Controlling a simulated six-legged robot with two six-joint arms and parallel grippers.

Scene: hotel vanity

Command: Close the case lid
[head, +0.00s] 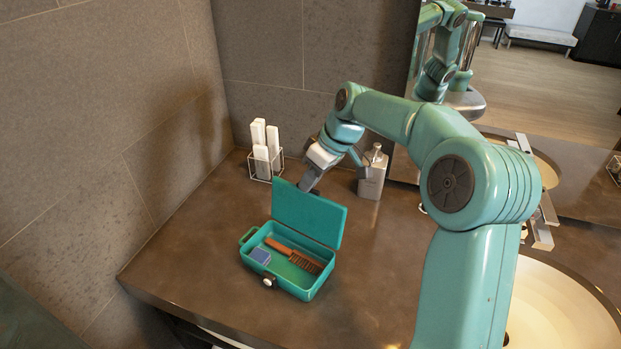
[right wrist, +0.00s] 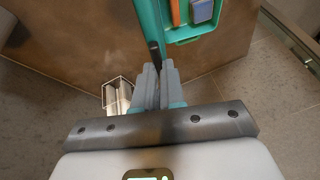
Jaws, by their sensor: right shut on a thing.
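A teal case (head: 297,283) stands on the brown vanity top with its lid (head: 308,213) raised upright at the back. An orange-brown comb (head: 292,254) and a small blue block (head: 260,255) lie inside. My right gripper (head: 308,188) reaches from behind to the lid's upper edge. In the right wrist view its fingers (right wrist: 157,72) are close together on the thin teal lid (right wrist: 149,25), seen edge-on. The case's interior shows beyond the lid, with parts of the comb (right wrist: 175,10) and blue block (right wrist: 202,11). My left gripper is out of view.
A wire holder with white rolled items (head: 262,150) stands behind the case by the wall. A metal bottle (head: 373,173) stands right of my right gripper. A basin (head: 560,305) lies at the right. The counter (head: 190,262) left of the case is clear.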

